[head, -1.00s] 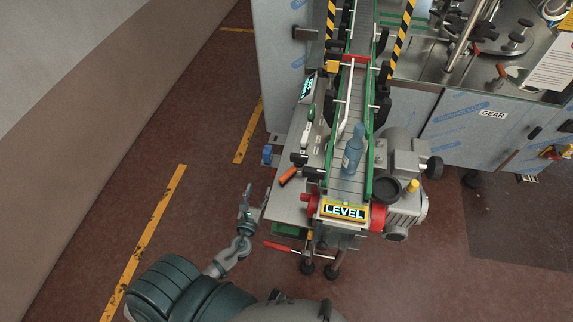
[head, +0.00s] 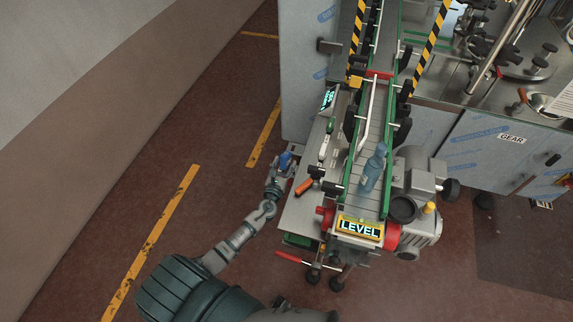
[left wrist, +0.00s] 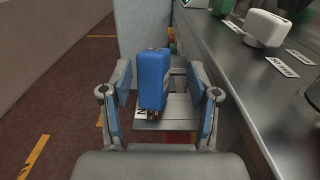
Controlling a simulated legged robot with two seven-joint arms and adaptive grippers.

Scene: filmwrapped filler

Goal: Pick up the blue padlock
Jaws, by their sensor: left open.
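The blue padlock (head: 285,160) sits at the left edge of the conveyor's side table in the head view. In the left wrist view the padlock (left wrist: 153,78) stands upright on a small grey ledge, with its blue body between my two fingers. My left gripper (head: 279,176) is at the padlock, and its fingers (left wrist: 162,105) are open on either side of it. A gap shows on the right side; the left finger is very close, and I cannot tell whether it touches. The padlock's lower end is partly hard to make out. My right gripper is not in view.
The metal side table (head: 304,212) lies just right of the gripper, with an orange-handled tool (head: 304,187) on it. The conveyor (head: 376,150) carries a blue bottle (head: 373,168). A LEVEL sign (head: 360,228) is at its front end. The floor to the left is clear.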

